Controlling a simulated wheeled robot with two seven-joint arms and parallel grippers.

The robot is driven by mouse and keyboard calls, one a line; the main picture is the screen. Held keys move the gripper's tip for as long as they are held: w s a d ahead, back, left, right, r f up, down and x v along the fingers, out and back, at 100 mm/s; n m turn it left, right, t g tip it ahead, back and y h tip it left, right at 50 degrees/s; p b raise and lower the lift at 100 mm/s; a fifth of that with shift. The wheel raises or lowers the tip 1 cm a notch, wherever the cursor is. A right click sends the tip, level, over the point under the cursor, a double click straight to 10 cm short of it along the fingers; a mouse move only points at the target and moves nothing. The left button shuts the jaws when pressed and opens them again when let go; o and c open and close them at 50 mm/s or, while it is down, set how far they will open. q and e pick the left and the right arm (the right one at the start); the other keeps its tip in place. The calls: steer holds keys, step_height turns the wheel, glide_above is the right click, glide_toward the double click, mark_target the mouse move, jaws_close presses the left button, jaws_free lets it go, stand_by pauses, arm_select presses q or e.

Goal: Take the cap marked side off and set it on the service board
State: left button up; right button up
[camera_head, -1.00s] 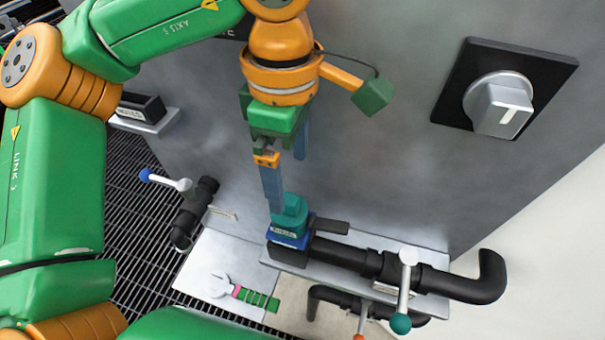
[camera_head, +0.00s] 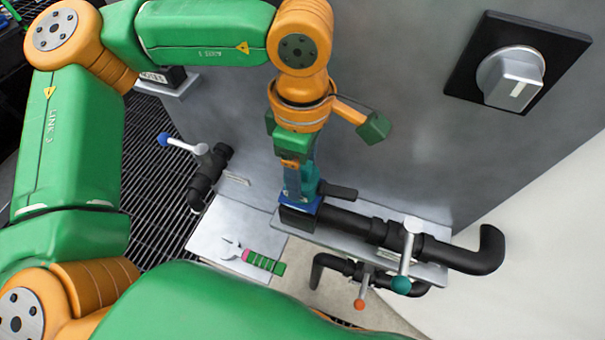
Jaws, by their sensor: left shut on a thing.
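The teal cap (camera_head: 311,178) sits at the left end of the black pipe, above a blue collar (camera_head: 300,207) on a dark block. My left gripper (camera_head: 301,186) comes down from above, its blue-grey fingers shut on the cap. The fingers hide much of the cap, and its label cannot be read now. The cap looks upright at the fitting; I cannot tell whether it is still seated. A pale grey board (camera_head: 218,222), apparently the service board, lies left of the fitting. My right gripper is not in view.
A blue-tipped valve lever (camera_head: 180,143) stands left, a teal-tipped lever (camera_head: 407,255) and an orange-tipped one (camera_head: 363,288) right. A large knob (camera_head: 511,77) is on the wall panel.

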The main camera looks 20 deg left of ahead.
arm_select(q)
steer(key=shift+w+r, duration=0.15)
steer(key=shift+r, duration=1.3)
steer(key=s+a+r+b, duration=0.2)
steer(key=s+a+r, duration=0.2)
steer(key=s+r, duration=0.6)
steer(key=s, duration=0.3)
steer(key=shift+s, duration=0.35)
